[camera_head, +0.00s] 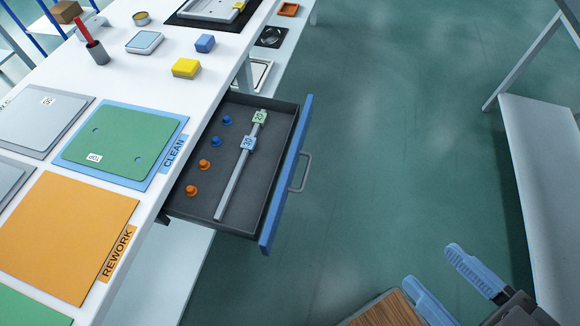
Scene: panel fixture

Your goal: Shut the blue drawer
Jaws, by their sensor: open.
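The blue drawer (288,170) is pulled out from under the white bench, with its blue front facing right. A grey handle (301,172) is fixed to the outside of that front. Inside lie a grey rail (236,178) with a green tag and a light blue tag, and several blue and orange knobs. My gripper (446,277) is at the bottom right with its two blue fingers spread apart and nothing seen between them. It is well apart from the drawer and handle, below and to the right of them in the picture.
The white bench (115,80) carries a green panel on a blue CLEAN mat (174,148), an orange REWORK mat (70,235), a yellow block (186,68) and a blue block. Open green floor (390,130) lies right of the drawer. A grey bench (545,170) stands at far right.

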